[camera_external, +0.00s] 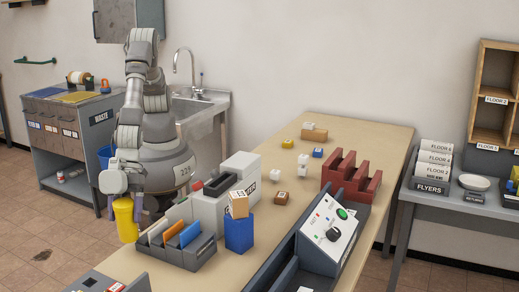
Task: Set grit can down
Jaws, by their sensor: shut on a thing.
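The grit can appears to be the yellow cylinder (125,222), upright at the left of the view. My gripper (124,203) points down and is shut on its upper part. The can is at the near left side of the long table (371,137), left of the grey sorter. I cannot tell whether its base touches anything.
A grey sorter (205,250) with coloured cards stands close to the can's right. Beside it are a blue box (239,233) and a white machine (240,168). A sink (205,103) and waste cabinet (60,130) stand behind. Floor at left is mostly open.

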